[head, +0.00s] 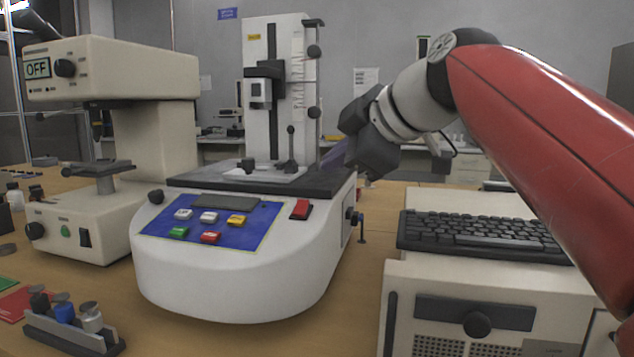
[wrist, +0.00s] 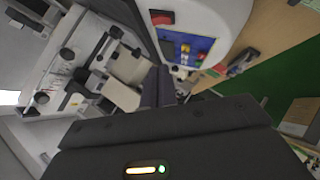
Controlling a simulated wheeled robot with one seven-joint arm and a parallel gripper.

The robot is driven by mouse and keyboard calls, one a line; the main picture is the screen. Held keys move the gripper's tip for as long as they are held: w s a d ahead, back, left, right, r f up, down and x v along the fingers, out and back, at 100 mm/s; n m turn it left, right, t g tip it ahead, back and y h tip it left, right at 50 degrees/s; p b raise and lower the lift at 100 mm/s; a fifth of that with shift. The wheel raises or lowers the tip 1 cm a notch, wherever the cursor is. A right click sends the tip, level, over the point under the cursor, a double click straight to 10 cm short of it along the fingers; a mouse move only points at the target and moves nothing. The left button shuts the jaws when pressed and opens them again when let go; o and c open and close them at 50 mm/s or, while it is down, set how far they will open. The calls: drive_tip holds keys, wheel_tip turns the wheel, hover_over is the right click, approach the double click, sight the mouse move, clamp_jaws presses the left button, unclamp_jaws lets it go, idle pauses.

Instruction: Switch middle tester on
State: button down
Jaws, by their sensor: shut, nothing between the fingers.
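The middle tester (head: 235,285) is a white machine with a rounded front, a dark top plate and a tall column behind. Its blue panel (head: 205,228) carries several coloured buttons and a dark, blank display. A red rocker switch (head: 301,209) sits right of the panel; its on or off position is hard to tell. It also shows in the wrist view (wrist: 162,17) at the top. My gripper (head: 328,160) is above the tester's right rear side, behind and above the red switch and apart from it. Its fingers (wrist: 158,72) are together and empty.
Another tester (head: 110,70) with an "OFF" display stands at left. A keyboard (head: 480,232) rests on a beige unit at right. A small rack of weights (head: 72,325) is at front left. A small crank (head: 356,218) juts from the middle tester's right side.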

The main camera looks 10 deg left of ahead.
hover_over(307, 216)
drive_tip(key=s, duration=0.3)
wheel_tip(307, 216, down, 5)
drive_tip(key=shift+a, duration=0.1)
drive_tip(key=shift+w+f, duration=1.15)
drive_tip(key=shift+f, duration=0.1)
drive_tip(key=shift+w+f, duration=0.25)
drive_tip(key=shift+f, duration=0.05)
